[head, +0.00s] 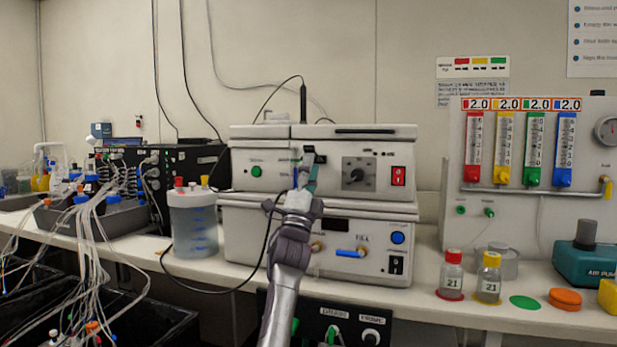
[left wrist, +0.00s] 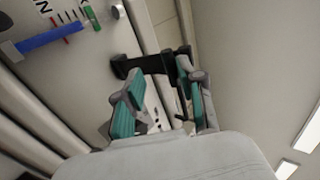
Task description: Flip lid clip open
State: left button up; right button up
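The white upper box (head: 270,155) has a lid along its top and stands on a second white box. A black lid clip (head: 309,155) sits at its upper front edge. The clip also shows in the left wrist view (left wrist: 150,64) as a dark bar. My left gripper (head: 304,180) is at the box front, just below and over part of the clip. In the left wrist view its teal fingers (left wrist: 160,82) are apart, with the clip at their tips; whether they touch it I cannot tell. My right gripper is in neither view.
A green button (head: 256,171), a dial (head: 359,173) and a red switch (head: 398,175) flank the gripper. A clear jar (head: 193,222) stands left. Two small bottles (head: 452,273) stand right. A black cable (head: 225,290) loops in front of the boxes.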

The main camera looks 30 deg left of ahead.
pick_arm(q)
jog(key=v, duration=1.2)
jog(key=shift+a, duration=0.1)
